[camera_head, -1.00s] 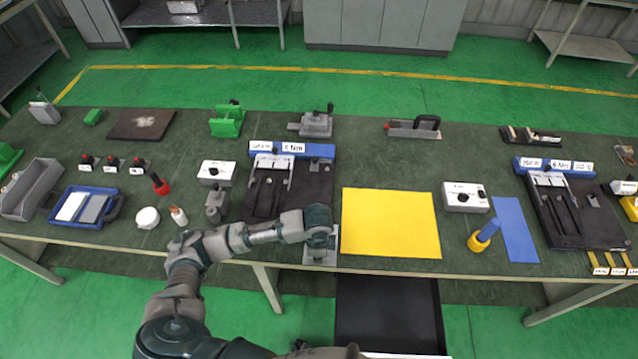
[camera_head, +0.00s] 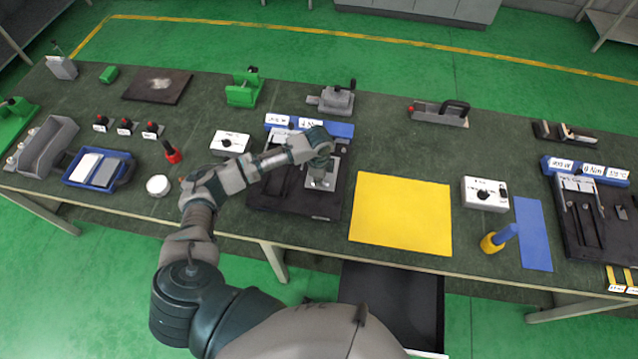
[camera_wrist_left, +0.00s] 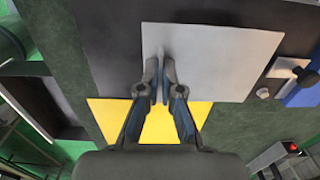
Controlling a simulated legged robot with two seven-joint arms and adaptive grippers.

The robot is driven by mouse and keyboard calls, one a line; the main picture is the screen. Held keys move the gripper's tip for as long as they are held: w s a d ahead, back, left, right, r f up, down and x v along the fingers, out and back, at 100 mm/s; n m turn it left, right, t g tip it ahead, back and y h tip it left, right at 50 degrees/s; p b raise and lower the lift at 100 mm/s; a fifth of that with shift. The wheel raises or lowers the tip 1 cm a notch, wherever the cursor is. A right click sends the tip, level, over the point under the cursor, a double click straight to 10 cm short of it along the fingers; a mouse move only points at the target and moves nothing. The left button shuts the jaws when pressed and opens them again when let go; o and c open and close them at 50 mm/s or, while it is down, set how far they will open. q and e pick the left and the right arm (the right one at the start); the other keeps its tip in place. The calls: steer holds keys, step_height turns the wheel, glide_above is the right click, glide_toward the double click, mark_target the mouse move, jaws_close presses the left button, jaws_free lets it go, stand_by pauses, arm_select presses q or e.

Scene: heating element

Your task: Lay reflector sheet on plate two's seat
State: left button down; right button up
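My left gripper (camera_head: 320,158) is over the right part of the black plate (camera_head: 265,196) at the middle station. It is shut on the grey, shiny reflector sheet (camera_head: 322,178). In the left wrist view the fingers (camera_wrist_left: 160,80) are close together at the sheet's near edge, and the sheet (camera_wrist_left: 220,60) extends ahead and to the right over the dark plate (camera_wrist_left: 105,45). I cannot tell whether the sheet touches the plate. A similar black plate (camera_head: 585,238) is at the right station. No label reads clearly as plate two. My right gripper is out of view.
A yellow mat (camera_head: 400,220) lies right of the middle station. White control boxes (camera_head: 230,143) and (camera_head: 485,194) stand beside the stations. An open black drawer (camera_head: 395,300) is below the front edge.

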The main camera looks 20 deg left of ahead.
mark_target(323, 186)
arm_select(q)
steer(key=shift+a, duration=0.2)
steer(key=shift+d+f, duration=0.1)
steer(key=shift+f, duration=0.3)
steer(key=shift+d+f+p, duration=0.15)
steer(key=shift+d+f, duration=0.15)
steer(key=shift+f, duration=0.25)
steer(key=shift+d+f+p, duration=0.15)
steer(key=shift+d+f, duration=0.1)
steer(key=shift+f, duration=0.25)
steer(key=shift+d+f, duration=0.15)
steer(key=shift+d, duration=0.25)
steer(key=c, duration=1.3)
jaws_free()
steer(key=shift+a+f, duration=0.15)
steer(key=shift+a, duration=0.45)
steer(key=shift+a+f, duration=0.1)
steer(key=shift+a, duration=0.1)
steer(key=shift+d, duration=0.15)
steer(key=shift+d+r, duration=0.3)
steer(key=shift+r, duration=0.2)
steer(key=r, duration=0.7)
steer(key=r+b, duration=0.1)
steer(key=r, duration=0.2)
steer(key=shift+a+r, duration=0.25)
steer(key=shift+r, duration=0.45)
steer(key=shift+d, duration=0.15)
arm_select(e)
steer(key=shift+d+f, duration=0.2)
